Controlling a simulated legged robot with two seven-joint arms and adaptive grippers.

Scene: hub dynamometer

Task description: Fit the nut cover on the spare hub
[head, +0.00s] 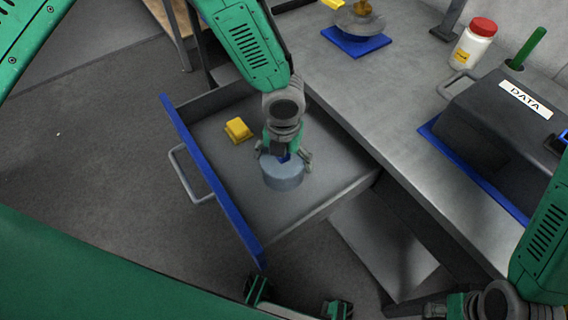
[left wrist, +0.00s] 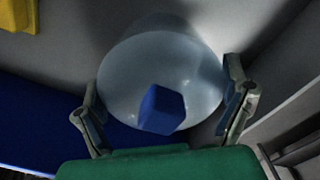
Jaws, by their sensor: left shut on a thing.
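The nut cover is a translucent grey-blue round cap (head: 283,177) with a blue block on top, inside the open drawer. My left gripper (head: 286,160) is above it, pointing down, with its fingers on either side and shut on it. In the left wrist view the cover's pale top (left wrist: 125,75) and blue block (left wrist: 162,109) show between the two fingers. I cannot tell whether it touches the drawer floor. The spare hub seems to be the grey disc with a brass-coloured top (head: 360,22) on a blue pad at the back. My right gripper (head: 432,309) is partly visible at the bottom right edge; its fingers are unclear.
The blue-fronted drawer (head: 215,185) stands open with a yellow block (head: 238,130) in it. On the grey bench (head: 345,100) are a red-lidded jar (head: 474,44) and a dark box labelled DATA (head: 505,115). The bench between hub and drawer is clear.

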